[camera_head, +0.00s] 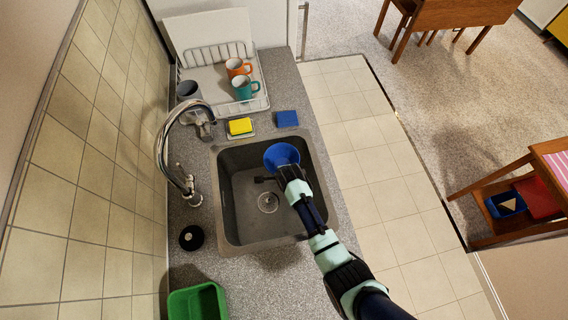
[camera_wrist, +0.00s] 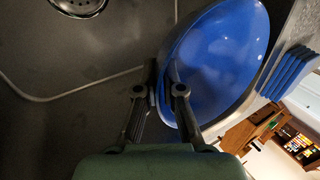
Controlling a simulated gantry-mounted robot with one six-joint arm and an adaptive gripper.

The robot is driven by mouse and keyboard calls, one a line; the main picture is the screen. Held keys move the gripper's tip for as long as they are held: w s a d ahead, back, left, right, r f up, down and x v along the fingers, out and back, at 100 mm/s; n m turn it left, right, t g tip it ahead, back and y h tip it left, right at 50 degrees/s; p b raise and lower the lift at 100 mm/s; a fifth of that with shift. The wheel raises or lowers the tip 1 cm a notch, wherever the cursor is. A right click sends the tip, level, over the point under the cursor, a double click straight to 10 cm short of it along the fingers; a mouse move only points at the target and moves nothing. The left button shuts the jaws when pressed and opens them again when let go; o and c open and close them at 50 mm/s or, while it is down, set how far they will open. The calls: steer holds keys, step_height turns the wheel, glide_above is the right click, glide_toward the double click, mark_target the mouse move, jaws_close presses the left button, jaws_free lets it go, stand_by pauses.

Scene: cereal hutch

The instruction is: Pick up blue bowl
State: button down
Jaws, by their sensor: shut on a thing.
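The blue bowl (camera_head: 281,155) is at the far right corner of the grey sink (camera_head: 231,222). In the wrist view the bowl (camera_wrist: 217,65) fills the upper middle, tilted, with its glossy inside showing. My gripper (camera_head: 291,178) reaches over the sink from the lower right. In the wrist view my gripper (camera_wrist: 162,90) is shut on the bowl's near rim, one finger on each side of the wall. I cannot tell whether the bowl touches the sink.
A dish rack (camera_head: 214,80) with several mugs stands behind the sink. A yellow sponge (camera_head: 240,126) and a blue cloth or block (camera_head: 287,118) lie at the sink's back edge. The tap (camera_head: 172,150) curves in from the left. A green container (camera_head: 197,302) sits front left.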

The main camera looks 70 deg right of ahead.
step_height(320, 180, up, 10)
steer(key=p, duration=0.8)
steer(key=shift+f+p, duration=0.2)
steer(key=shift+p, duration=0.15)
steer(key=shift+f, duration=0.1)
